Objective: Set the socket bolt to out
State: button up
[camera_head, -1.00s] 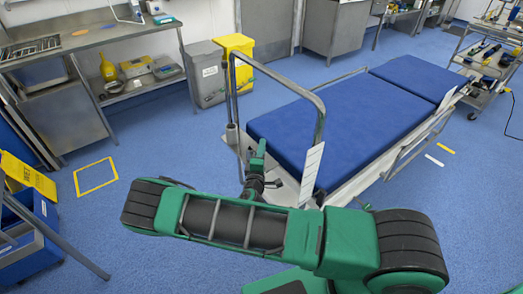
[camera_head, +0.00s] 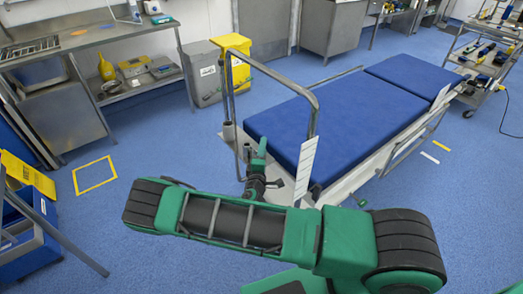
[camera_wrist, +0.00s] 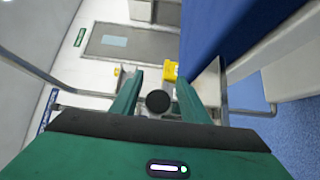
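The operating table (camera_head: 340,128) has blue pads and a bent metal rail at its near end. Metal upright tubes (camera_head: 228,132) stand at its near left corner. My gripper (camera_head: 260,150) is beside this end, left of a white slatted panel. In the wrist view, my gripper (camera_wrist: 159,80) is open, its green fingers apart. A dark round knob-like end (camera_wrist: 158,101) shows between them, with a narrow gap on each side. It may be the socket bolt, but I cannot tell for sure. Whether it is in or out does not show.
The rail (camera_head: 313,105) rises close to my gripper. A white slatted panel (camera_head: 305,170) hangs just right of it. Yellow and grey bins (camera_head: 234,62) stand behind. A steel bench (camera_head: 90,50) is at left, a tool trolley (camera_head: 485,65) at far right.

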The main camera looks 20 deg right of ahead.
jog(key=shift+a, duration=0.1)
jog(key=v, duration=1)
jog(key=shift+s, duration=0.3)
jog(key=shift+a, duration=0.1)
